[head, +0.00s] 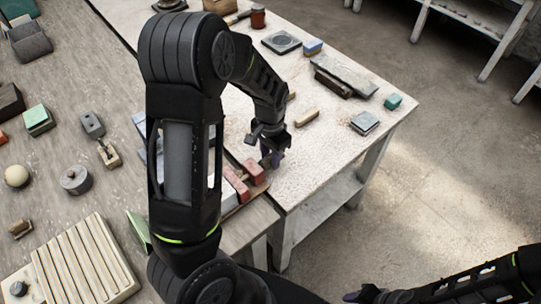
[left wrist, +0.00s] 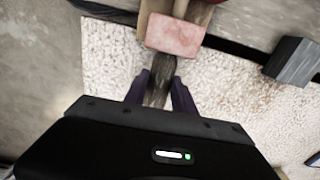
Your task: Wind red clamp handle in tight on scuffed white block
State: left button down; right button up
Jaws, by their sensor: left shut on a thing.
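A clamp with red blocks (head: 254,171) sits at the edge of the white-topped table, partly behind my left arm. A pale block (head: 228,199), likely the scuffed white one, shows beside the red parts; my arm hides much of it, and I cannot tell how tightly it is held. My left gripper (head: 272,160) is at the clamp's outer end. In the left wrist view its purple fingers (left wrist: 160,90) are shut on a dark handle (left wrist: 157,88) that extends from a pinkish-red block (left wrist: 175,35). My right gripper (head: 360,294) is low at the right, its jaws unclear.
The white table (head: 330,150) holds a wooden block (head: 306,117), dark slabs (head: 345,75), a teal block (head: 393,102) and a grey-topped block (head: 365,122). The grey bench at left carries a ball (head: 16,176), a round weight (head: 76,180) and a slatted board (head: 85,262).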

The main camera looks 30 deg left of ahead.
pick_arm(q)
jog(key=shift+w+a+f+h+b, duration=0.1)
jog(key=shift+a+f+h+b, duration=0.15)
jog(key=shift+h+b, duration=0.75)
jog(key=shift+a+g+h+b, duration=0.15)
jog(key=shift+g+h+b, duration=0.45)
jog(key=shift+b, duration=0.65)
jog(key=shift+w+a+h+b, duration=0.1)
jog(key=shift+h+b, duration=0.65)
jog(key=shift+h, duration=0.35)
jog(key=shift+r+g+h+b, duration=0.1)
jog(key=shift+g+h+b, duration=0.3)
jog(key=shift+h, duration=0.3)
jog(key=c, duration=1)
grip_release()
jog(key=shift+c, duration=0.2)
